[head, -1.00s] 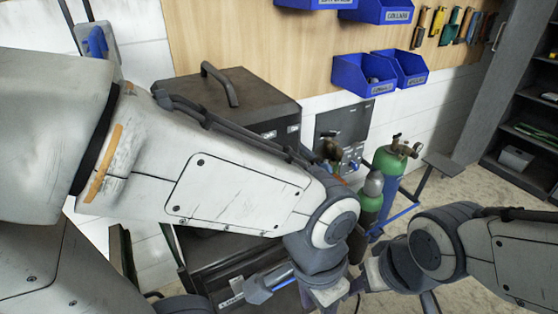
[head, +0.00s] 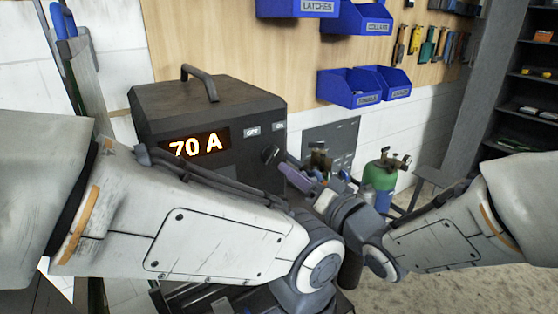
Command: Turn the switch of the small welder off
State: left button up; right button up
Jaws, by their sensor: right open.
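The small welder (head: 210,108) is a dark box with a top handle, standing on a dark cart at centre left. Its lit display (head: 195,145) reads 70 A. OFF and ON labels sit on its front at the right. A dark round switch (head: 270,155) is just below them; which way it points is too small to tell. My right gripper (head: 293,175) is open, its fingers toward the switch from the lower right. I cannot tell whether they touch it. My left arm crosses below the welder's front; its gripper is out of view.
Gas bottles, one green (head: 380,176), stand right of the welder. Blue bins (head: 348,88) and hand tools hang on the wooden wall panel. A dark shelf (head: 525,90) stands at far right. Floor is clear at lower right.

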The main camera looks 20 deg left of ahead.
aim_at(273, 157)
jog(key=p+x, duration=0.1)
jog(key=x, duration=0.6)
jog(key=shift+w+a+p, duration=0.25)
jog(key=shift+a+p, duration=0.05)
jog(key=shift+a, duration=0.05)
grip_shut()
